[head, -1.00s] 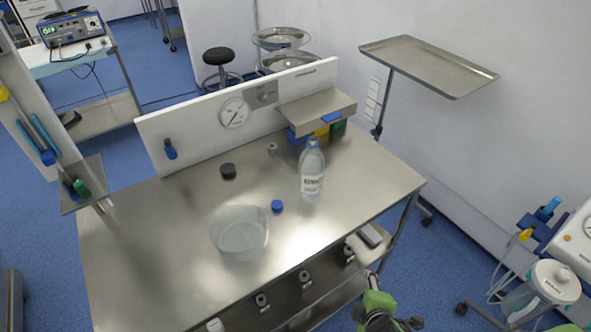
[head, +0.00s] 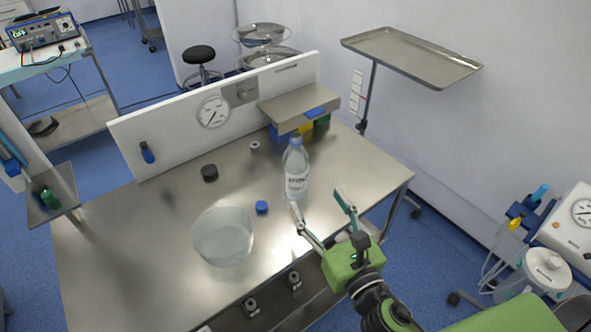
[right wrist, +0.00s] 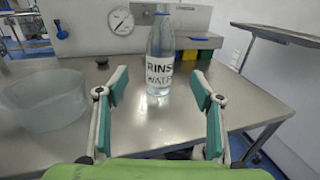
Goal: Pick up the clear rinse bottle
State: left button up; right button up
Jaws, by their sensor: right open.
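The clear rinse bottle (head: 296,172) stands upright on the steel table (head: 120,235), with a white label and a bluish top. My left gripper is not in view.
A clear bowl (head: 223,238) stands left of the bottle. A blue cap (head: 262,207) and a black cap (head: 209,172) lie on the table. A steel shelf (head: 298,102) with coloured boxes beneath is behind the bottle. A tray on a stand (head: 410,57) is at back right.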

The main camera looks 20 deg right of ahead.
aim_at(301, 172)
jog(key=w, duration=0.2)
jog(key=w+p, duration=0.1)
jog(key=w, duration=0.2)
jog(key=w+p, duration=0.1)
jog(key=w, duration=0.2)
jog(key=shift+a+r, duration=0.1)
jog(key=shift+a, duration=0.3)
jog(key=w+p, duration=0.1)
jog(key=w, duration=0.4)
jog(key=shift+w+a, duration=0.1)
jog(key=shift+w, duration=0.35)
jog(key=c, duration=1.6)
jog(key=shift+r+p, duration=0.15)
jog(key=shift+p, duration=0.15)
